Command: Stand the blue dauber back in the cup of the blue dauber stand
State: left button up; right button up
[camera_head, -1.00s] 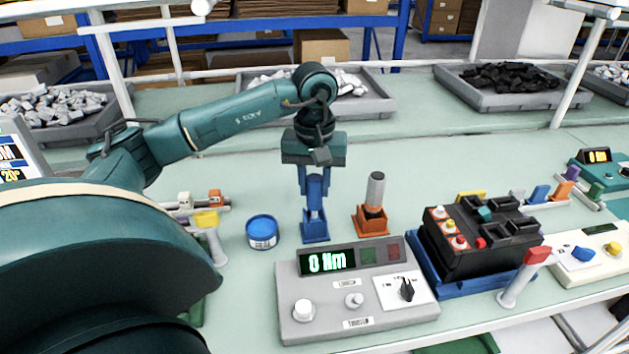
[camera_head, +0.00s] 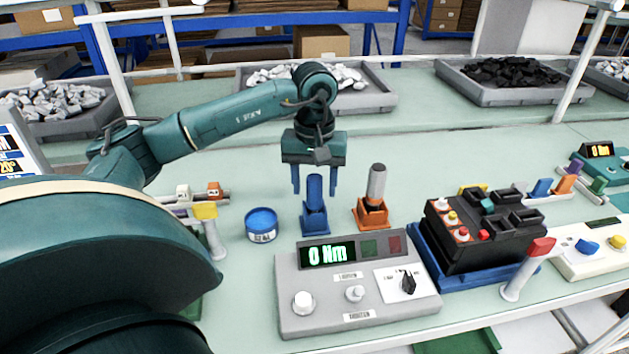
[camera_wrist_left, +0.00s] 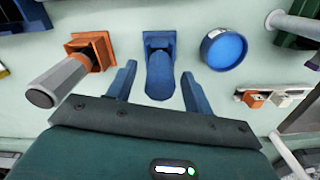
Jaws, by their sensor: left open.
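The blue dauber (camera_head: 314,190) stands upright in the cup of the blue dauber stand (camera_head: 315,222) on the bench. In the left wrist view the dauber (camera_wrist_left: 160,78) rises from its stand (camera_wrist_left: 158,40) and lies between my two fingers without visible contact. My left gripper (camera_head: 316,190) is open, with one blue finger on each side of the dauber; it also shows in the left wrist view (camera_wrist_left: 158,85). My right gripper is not in view.
An orange stand (camera_head: 372,214) with a grey-handled dauber (camera_head: 376,182) is close on the right. A blue round tin (camera_head: 261,224) is on the left. A grey torque meter (camera_head: 355,300) is in front, and a black breaker (camera_head: 480,235) is farther right.

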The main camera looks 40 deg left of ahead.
pick_arm(q)
jog(key=shift+f, duration=0.25)
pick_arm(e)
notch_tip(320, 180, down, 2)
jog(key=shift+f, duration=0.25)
pick_arm(q)
jog(key=shift+w+r, duration=0.1)
jog(key=shift+r, duration=0.35)
notch_tip(320, 180, up, 13)
jog(key=p, duration=0.2)
jog(key=shift+f+p, duration=0.15)
jog(key=shift+p, duration=0.2)
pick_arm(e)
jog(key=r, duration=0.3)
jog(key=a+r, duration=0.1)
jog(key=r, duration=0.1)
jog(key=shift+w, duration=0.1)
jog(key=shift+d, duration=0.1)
